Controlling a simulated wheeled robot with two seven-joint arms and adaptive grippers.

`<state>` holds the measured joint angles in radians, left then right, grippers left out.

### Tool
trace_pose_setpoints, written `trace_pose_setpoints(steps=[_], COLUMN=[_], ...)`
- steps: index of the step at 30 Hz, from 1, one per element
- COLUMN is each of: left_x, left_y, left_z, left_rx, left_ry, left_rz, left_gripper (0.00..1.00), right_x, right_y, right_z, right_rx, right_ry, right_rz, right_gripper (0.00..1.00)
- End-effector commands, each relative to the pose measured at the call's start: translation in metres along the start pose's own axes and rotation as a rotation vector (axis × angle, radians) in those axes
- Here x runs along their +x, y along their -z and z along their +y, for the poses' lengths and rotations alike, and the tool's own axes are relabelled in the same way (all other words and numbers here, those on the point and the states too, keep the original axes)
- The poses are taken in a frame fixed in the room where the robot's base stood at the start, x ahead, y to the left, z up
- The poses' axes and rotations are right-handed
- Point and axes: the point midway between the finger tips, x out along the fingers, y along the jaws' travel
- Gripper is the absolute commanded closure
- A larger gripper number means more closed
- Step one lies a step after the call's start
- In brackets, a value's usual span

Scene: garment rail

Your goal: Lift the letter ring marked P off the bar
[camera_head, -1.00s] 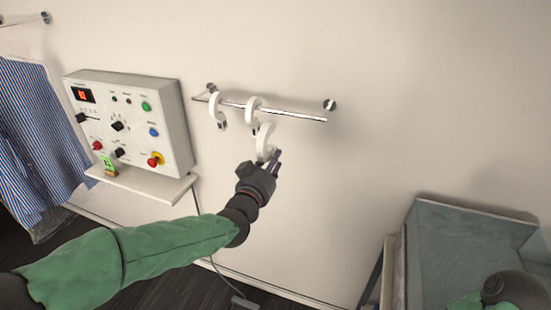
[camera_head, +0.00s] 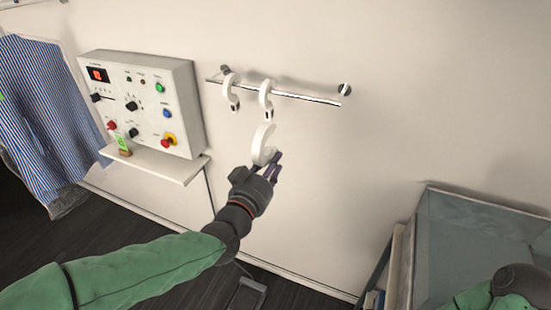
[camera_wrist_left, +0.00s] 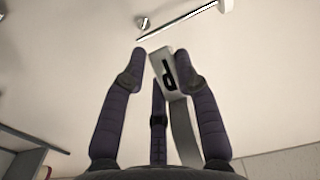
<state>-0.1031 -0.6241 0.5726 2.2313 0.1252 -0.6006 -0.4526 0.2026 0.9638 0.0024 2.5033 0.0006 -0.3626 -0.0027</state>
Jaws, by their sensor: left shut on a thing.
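The white letter ring marked P (camera_head: 264,145) is an open hook held below the bar (camera_head: 300,97), clear of it. My left gripper (camera_head: 266,164) is shut on its lower part. In the left wrist view the ring's tag (camera_wrist_left: 167,74) shows a black P between the fingers of the gripper (camera_wrist_left: 160,75). Two other white rings hang on the bar, one at left (camera_head: 230,88) and one near the middle (camera_head: 266,94); their letters cannot be read. The bar also shows at the top of the left wrist view (camera_wrist_left: 178,22). My right gripper is out of view.
A control panel (camera_head: 150,75) with knobs and buttons is on the wall at left, above a small shelf (camera_head: 165,165). A striped shirt (camera_head: 45,110) hangs at far left. A grey bin (camera_head: 470,215) stands at lower right. The wall right of the bar is clear.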

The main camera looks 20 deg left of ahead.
Motion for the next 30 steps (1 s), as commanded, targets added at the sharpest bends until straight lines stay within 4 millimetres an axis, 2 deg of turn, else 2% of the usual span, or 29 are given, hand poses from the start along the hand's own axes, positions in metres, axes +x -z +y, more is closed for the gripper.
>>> trace_pose_setpoints(steps=[30], left_x=[-0.087], left_y=[0.002], left_z=[-0.001], left_rx=[0.0], left_ry=[0.002], left_rz=[0.002], left_gripper=[1.0], right_x=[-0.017], right_y=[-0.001], right_z=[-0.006], right_rx=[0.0], right_ry=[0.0], right_rz=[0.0], right_gripper=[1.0])
